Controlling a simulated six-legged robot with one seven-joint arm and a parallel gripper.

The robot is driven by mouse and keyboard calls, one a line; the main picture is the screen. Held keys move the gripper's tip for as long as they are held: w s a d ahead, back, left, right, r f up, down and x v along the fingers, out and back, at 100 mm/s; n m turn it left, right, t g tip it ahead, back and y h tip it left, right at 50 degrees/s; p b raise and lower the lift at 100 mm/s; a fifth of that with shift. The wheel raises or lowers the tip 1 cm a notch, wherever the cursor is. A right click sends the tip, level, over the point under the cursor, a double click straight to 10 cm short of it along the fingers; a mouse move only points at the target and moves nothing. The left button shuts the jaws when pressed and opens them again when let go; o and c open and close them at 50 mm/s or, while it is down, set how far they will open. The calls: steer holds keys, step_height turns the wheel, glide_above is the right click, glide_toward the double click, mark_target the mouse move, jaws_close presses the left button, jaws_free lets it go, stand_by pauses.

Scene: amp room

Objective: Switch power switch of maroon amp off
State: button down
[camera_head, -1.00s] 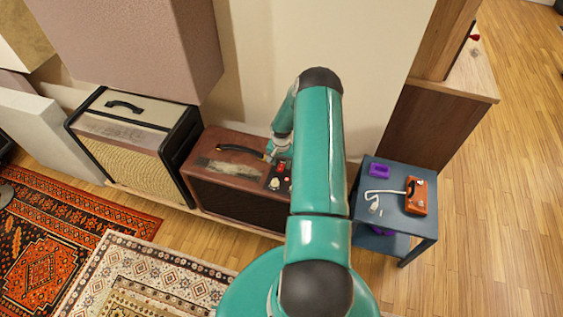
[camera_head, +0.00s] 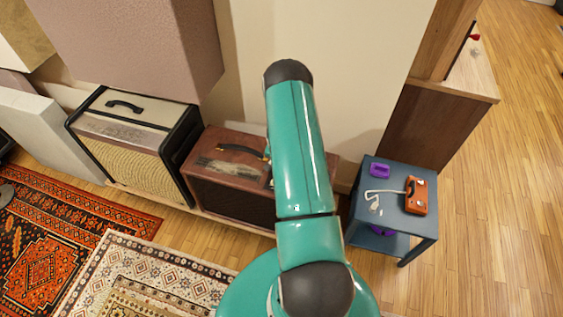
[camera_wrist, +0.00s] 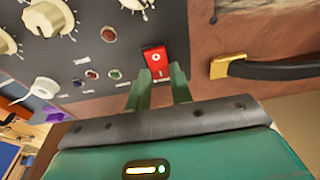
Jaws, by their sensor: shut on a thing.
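The maroon amp (camera_head: 232,148) stands against the wall, left of my arm in the head view. My arm hides its control panel there. In the wrist view the dark control panel (camera_wrist: 108,48) has cream knobs, small indicator lights and a red rocker power switch (camera_wrist: 155,59). My gripper (camera_wrist: 158,80) is at the switch, with one green finger on each side of its near end, shut on it. My gripper is hidden behind my arm in the head view.
A black handle with a brass mount (camera_wrist: 228,66) lies right of the switch in the wrist view. A cream amp (camera_head: 130,140) stands left of the maroon amp. A small blue table (camera_head: 390,222) with an orange object (camera_head: 416,196) stands to the right.

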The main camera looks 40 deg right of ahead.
steer(key=shift+s+a+h, duration=0.1)
steer(key=shift+h, duration=0.2)
steer(key=c, duration=1.2)
jaws_free()
steer(key=shift+c, duration=0.2)
steer(key=shift+r, duration=0.1)
steer(key=v, duration=1.3)
steer(key=shift+s+r, duration=0.25)
steer(key=shift+r, duration=0.05)
steer(key=shift+a, duration=0.1)
